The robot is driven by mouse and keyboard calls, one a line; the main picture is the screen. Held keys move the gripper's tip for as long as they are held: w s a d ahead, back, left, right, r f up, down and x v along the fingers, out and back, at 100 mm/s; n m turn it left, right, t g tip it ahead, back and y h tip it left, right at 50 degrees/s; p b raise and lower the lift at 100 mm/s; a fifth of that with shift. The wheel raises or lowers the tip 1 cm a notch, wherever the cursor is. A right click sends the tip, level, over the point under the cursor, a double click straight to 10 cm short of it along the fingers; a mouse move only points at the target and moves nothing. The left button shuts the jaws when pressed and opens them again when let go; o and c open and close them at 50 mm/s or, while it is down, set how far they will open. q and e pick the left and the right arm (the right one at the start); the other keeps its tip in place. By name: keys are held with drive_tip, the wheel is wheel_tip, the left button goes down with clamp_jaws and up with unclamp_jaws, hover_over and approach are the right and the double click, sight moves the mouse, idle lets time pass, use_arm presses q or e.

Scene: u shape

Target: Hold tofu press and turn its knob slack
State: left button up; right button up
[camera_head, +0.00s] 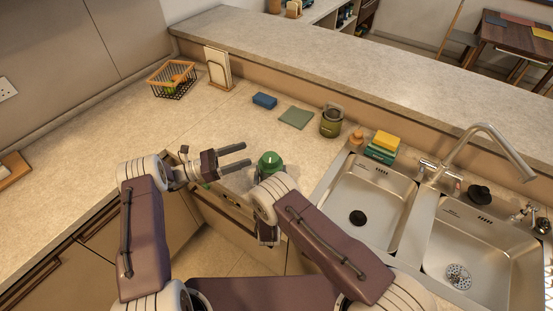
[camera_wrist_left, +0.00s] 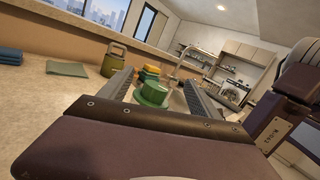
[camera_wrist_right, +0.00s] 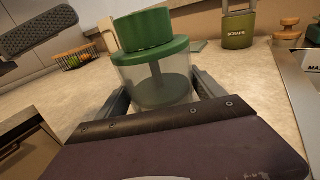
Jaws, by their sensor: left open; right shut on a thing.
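The tofu press has a clear body and a green lid with a round green knob (camera_head: 270,160). It stands upright at the counter's front edge in the head view. In the right wrist view its clear body (camera_wrist_right: 155,90) sits between the fingers of my right gripper (camera_wrist_right: 160,95), which is shut on it. In the head view my right wrist hides much of the body. My left gripper (camera_head: 240,156) is open and empty, just left of the knob at about its height. In the left wrist view the green knob (camera_wrist_left: 154,92) shows between the open fingers (camera_wrist_left: 160,92), beyond their tips.
A wire basket (camera_head: 172,80) stands at the back left. The double sink (camera_head: 366,200) is to the right.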

sight(279, 162)
use_arm(q)
drive_tip(key=d+f+m+g, duration=0.1)
drive_tip(key=d, duration=0.3)
drive_tip(key=w+d+f+m+g, duration=0.1)
drive_tip(key=d+m, duration=0.1)
drive_tip(key=d, duration=0.2)
drive_tip(key=d+f+m+g+y, duration=0.1)
drive_tip(key=d+g, duration=0.1)
drive_tip(key=d, duration=0.2)
drive_tip(key=shift+w+d+f+m, duration=0.25)
drive_tip(key=shift+d+f+m, duration=0.05)
drive_tip(key=shift+d+f, duration=0.1)
drive_tip(key=c, duration=1.4)
drive_tip(key=shift+o, duration=0.2)
drive_tip(key=shift+w+a+n+t+y, duration=0.1)
drive_tip(key=shift+w+n+t+y, duration=0.15)
drive_tip(key=shift+n+t, duration=0.75)
drive_tip(key=shift+w+a+n+t+y, duration=0.2)
drive_tip(key=shift+n+t, duration=0.4)
drive_tip(key=shift+t, duration=0.8)
drive_tip(key=shift+d, duration=0.1)
drive_tip(key=o, duration=1.4)
drive_tip(key=shift+c, duration=0.2)
